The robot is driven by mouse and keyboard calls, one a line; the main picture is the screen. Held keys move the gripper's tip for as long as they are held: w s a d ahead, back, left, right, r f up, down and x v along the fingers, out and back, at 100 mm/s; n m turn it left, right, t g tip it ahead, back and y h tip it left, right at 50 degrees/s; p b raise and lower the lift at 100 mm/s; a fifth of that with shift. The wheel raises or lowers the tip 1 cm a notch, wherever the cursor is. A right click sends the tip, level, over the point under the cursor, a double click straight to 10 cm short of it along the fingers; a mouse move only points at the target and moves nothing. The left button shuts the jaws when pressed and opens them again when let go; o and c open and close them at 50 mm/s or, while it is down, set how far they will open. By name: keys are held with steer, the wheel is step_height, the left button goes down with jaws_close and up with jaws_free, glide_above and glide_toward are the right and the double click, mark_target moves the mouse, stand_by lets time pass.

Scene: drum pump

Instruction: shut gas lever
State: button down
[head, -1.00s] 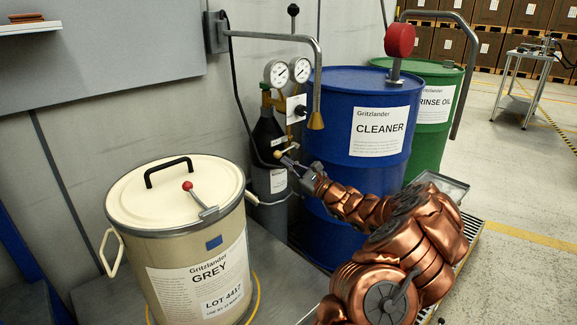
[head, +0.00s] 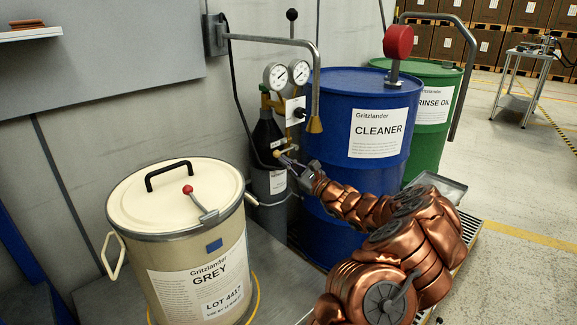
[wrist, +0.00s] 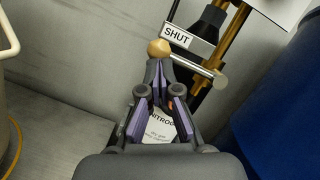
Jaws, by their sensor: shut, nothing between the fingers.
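The gas lever (wrist: 195,62) is a pale metal rod with a tan ball knob (wrist: 158,47) at its left end. In the wrist view it lies just below a plate marked SHUT (wrist: 177,36). The knob also shows in the head view (head: 277,154), in front of the dark gas cylinder (head: 268,138). My gripper (wrist: 158,68) is shut and empty, its fingertips just below the knob; I cannot tell whether they touch it. In the head view my gripper (head: 288,162) reaches in from the right. The lever's pivot is not clear.
Two gauges (head: 288,75) stand above the cylinder. The blue CLEANER drum (head: 345,190) is close on the right of my gripper, and the cream GREY drum (head: 160,235) stands at left front. A bent metal pipe (head: 316,80) hangs above the gripper area.

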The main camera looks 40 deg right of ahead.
steer(key=w+f+p+v, duration=0.1)
steer(key=f+p+v, duration=0.1)
steer(key=v, duration=1.1)
steer(key=shift+d+f, duration=0.2)
steer(key=shift+f, duration=0.2)
